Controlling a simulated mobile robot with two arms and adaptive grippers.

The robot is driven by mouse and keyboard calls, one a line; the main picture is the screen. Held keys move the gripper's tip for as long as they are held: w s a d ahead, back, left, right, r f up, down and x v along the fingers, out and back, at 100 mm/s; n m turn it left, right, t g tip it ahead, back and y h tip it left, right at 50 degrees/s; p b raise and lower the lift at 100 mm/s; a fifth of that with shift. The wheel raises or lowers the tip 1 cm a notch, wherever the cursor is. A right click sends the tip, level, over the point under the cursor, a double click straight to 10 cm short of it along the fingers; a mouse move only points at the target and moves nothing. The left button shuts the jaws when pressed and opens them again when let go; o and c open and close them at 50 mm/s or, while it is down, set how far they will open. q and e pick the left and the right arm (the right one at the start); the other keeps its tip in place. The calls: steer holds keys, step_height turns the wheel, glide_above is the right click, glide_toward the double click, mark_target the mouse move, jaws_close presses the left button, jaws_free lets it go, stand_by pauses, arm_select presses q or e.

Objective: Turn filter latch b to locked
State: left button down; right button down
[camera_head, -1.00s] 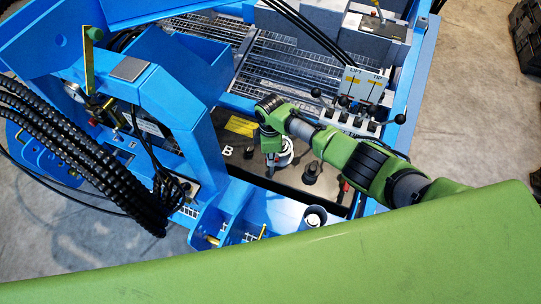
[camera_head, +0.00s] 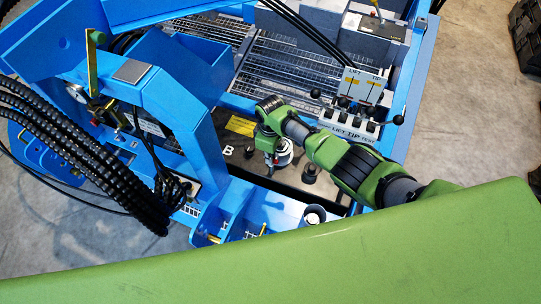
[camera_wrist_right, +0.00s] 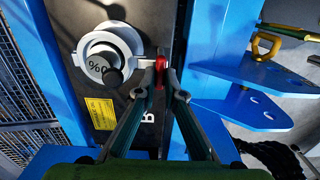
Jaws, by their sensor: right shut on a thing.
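Filter latch b shows in the right wrist view as a red-tipped handle (camera_wrist_right: 160,63) beside a white round filter housing (camera_wrist_right: 127,38). My right gripper (camera_wrist_right: 161,80) has its two fingertips closed around the red handle. The letter B (camera_wrist_right: 149,117) is printed on the dark panel below it. In the head view my right gripper (camera_head: 271,160) points down at the panel, just right of the B label (camera_head: 229,150), and hides most of the latch. The white housing (camera_head: 285,157) shows partly behind it. My left gripper is in neither view.
A dark knob (camera_head: 310,174) stands right of the gripper. A LIFT/TIP lever block (camera_head: 350,122) stands close to my right arm. A blue frame (camera_head: 195,120) with black hoses rises on the left. A blue bracket (camera_wrist_right: 238,85) lies right of the fingers.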

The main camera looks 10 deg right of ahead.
steer(key=shift+w, duration=0.1)
steer(key=c, duration=2.1)
jaws_free()
steer(key=shift+c, duration=0.2)
steer(key=shift+r, duration=0.1)
step_height(320, 180, up, 12)
